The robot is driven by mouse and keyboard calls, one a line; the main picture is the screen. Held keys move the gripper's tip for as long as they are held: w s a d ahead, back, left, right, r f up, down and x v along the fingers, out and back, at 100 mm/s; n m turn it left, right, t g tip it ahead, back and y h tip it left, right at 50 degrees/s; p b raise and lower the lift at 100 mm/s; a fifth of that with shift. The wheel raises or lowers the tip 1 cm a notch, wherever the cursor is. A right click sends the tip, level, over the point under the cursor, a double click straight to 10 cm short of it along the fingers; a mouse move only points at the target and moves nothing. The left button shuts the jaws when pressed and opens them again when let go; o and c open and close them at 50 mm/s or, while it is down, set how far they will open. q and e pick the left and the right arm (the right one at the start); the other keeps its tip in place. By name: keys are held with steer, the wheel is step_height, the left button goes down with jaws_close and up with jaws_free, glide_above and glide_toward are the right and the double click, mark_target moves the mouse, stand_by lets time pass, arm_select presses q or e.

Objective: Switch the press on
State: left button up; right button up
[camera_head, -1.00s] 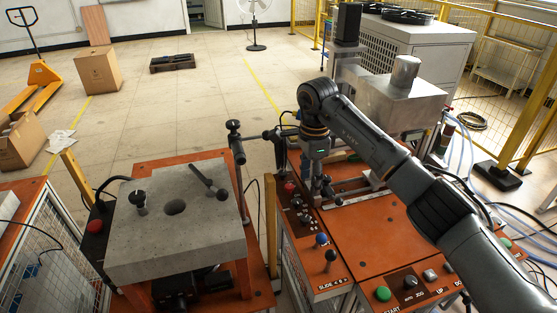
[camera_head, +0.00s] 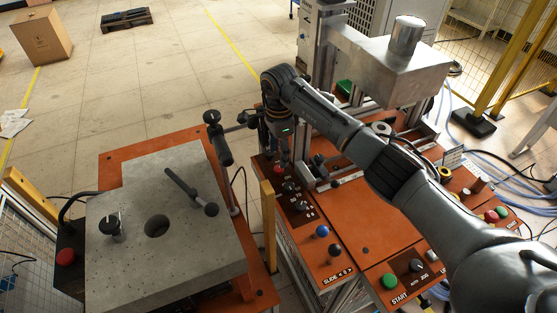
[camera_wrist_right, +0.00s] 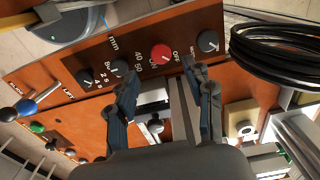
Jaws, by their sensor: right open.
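A red rotary knob (camera_wrist_right: 161,53) with ON and OFF lettering sits on the orange control panel (camera_wrist_right: 62,62), between black knobs, in the right wrist view. In the head view the red knob (camera_head: 279,169) is at the panel's far end, partly covered by my right gripper. My right gripper (camera_wrist_right: 160,82) is open, and nothing shows between its fingers. Its fingertips lie just short of the red knob in the wrist view; I cannot tell whether they touch it. In the head view my right gripper (camera_head: 280,142) is over the panel's far end, its fingertips mostly hidden. My left gripper is out of view.
A grey stone-like block (camera_head: 150,260) with a hole stands on an orange table at left. A metal head with a cylinder (camera_head: 406,36) stands behind my arm. A green START button (camera_head: 390,282) and blue knob (camera_head: 322,231) are nearer. Black coiled cable (camera_wrist_right: 275,45) lies beside the panel.

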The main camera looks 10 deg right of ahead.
mark_target(279, 168)
step_height(279, 168, down, 4)
steer(key=shift+w+f+p, duration=0.1)
steer(key=shift+f+p, duration=0.15)
steer(key=shift+p, duration=0.15)
steer(key=shift+f, duration=0.65)
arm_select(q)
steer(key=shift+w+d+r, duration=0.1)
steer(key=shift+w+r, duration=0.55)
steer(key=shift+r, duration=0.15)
arm_select(e)
steer(key=shift+c, duration=0.8)
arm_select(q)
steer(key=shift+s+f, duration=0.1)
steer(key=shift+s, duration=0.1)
arm_select(e)
jaws_close()
